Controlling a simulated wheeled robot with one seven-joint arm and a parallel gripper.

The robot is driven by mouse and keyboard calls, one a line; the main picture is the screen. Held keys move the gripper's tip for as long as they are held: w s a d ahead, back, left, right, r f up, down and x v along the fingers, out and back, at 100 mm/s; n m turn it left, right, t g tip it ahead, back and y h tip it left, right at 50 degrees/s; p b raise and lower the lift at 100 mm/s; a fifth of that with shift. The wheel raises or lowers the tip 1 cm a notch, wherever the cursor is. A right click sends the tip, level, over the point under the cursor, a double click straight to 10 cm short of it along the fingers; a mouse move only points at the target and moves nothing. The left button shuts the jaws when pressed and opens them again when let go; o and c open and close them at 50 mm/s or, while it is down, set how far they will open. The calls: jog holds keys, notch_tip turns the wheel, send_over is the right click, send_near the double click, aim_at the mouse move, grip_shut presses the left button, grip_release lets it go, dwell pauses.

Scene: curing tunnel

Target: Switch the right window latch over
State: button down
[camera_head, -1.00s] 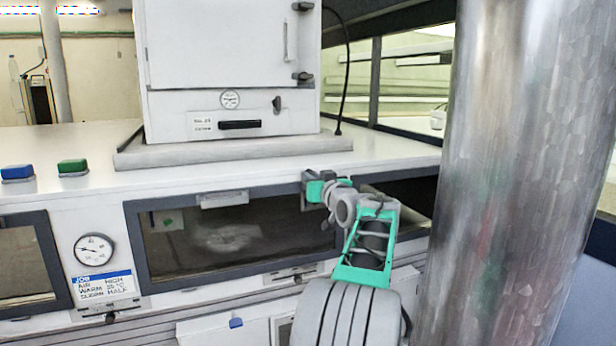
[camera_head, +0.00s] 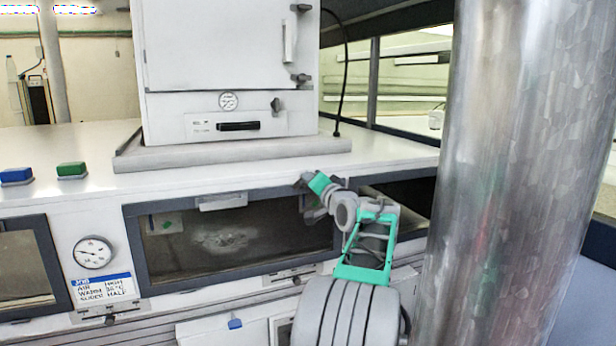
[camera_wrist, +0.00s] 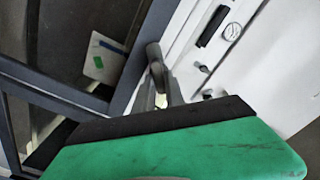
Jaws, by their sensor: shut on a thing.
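The window (camera_head: 270,236) is a dark pane in a grey frame on the front of the white tunnel. My gripper (camera_head: 303,184) is at the upper right corner of its frame, tilted. In the wrist view my gripper (camera_wrist: 161,98) shows a large green finger with a black pad. A grey latch lever (camera_wrist: 154,56) rises beside the dark window frame (camera_wrist: 52,94), with its lower part at the finger's edge. My gripper is shut on this latch. In the head view the latch is hidden by my gripper.
A white oven cabinet (camera_head: 232,70) stands on the tunnel top (camera_head: 75,143). Blue (camera_head: 17,175) and green (camera_head: 72,170) buttons and a round gauge (camera_head: 94,252) are at the left. A thick metal column (camera_head: 520,180) stands close on the right.

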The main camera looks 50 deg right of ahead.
jog(key=shift+w+a+f+m+p, duration=0.1)
jog(key=shift+m+p, duration=1.65)
jog(key=shift+m, duration=2.25)
jog(key=c, duration=1.6)
grip_release()
jog(key=shift+w+a, duration=0.1)
jog(key=shift+a, duration=0.05)
jog(key=shift+o, duration=1)
jog(key=shift+d, duration=0.2)
jog(key=b+v, duration=0.2)
jog(key=v, duration=0.6)
jog(key=shift+m, duration=0.3)
